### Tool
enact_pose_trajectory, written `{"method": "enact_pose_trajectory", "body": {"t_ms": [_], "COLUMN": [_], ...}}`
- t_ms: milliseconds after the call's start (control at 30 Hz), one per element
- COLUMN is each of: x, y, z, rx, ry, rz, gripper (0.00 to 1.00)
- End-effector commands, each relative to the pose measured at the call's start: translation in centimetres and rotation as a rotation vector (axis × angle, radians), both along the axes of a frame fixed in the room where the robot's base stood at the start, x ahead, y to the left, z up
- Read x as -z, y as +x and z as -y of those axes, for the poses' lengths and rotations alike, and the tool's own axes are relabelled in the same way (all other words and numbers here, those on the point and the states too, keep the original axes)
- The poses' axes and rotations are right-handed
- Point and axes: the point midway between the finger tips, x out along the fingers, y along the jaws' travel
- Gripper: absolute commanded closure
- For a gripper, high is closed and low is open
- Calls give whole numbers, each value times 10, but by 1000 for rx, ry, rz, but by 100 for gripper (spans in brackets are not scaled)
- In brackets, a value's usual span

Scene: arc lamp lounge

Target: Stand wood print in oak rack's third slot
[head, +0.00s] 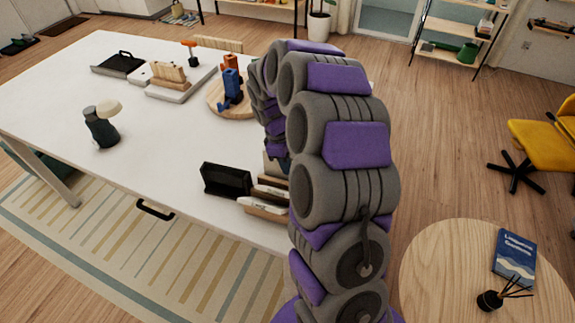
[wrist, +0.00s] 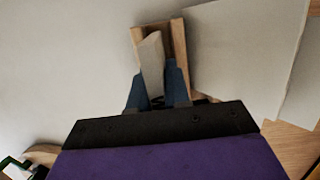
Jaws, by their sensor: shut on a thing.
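My gripper (wrist: 158,88) shows its blue fingers in the wrist view, shut on a narrow piece with a pale face and wood-coloured edges, which I take to be the wood print (wrist: 152,62). In the head view my arm hides the gripper and most of the held piece. Low wooden strips with pale tops, apparently the oak rack (head: 262,209), stand at the table's near edge, partly behind my arm. Which slots are filled, and whether the print touches the rack, I cannot tell.
A black upright panel (head: 226,180) stands left of the strips. A dark bottle-like object with a pale top (head: 101,125), a black tray (head: 117,64) and a round board (head: 229,104) with blue and orange objects are on the white table (head: 60,85). Its left part is clear.

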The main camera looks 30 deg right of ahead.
Motion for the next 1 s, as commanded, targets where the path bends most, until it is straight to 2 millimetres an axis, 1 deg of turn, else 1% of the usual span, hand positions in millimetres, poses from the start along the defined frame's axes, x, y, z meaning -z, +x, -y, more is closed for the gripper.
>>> {"method": "enact_pose_trajectory", "body": {"t_ms": [33, 167, 200, 467, 767, 867, 1000], "x": [3, 2, 2, 1, -1, -6, -22], "y": [0, 1, 1, 1, 1, 2, 5], "z": [0, 0, 0, 0, 0, -1, -3], "rx": [0, 0, 0, 1, 1, -1, -1], "ry": [-1, 0, 0, 0, 0, -1, -1], "rz": [1, 1, 1, 3, 3, 3, 8], "gripper": [100, 100, 82, 58, 58, 58, 58]}}
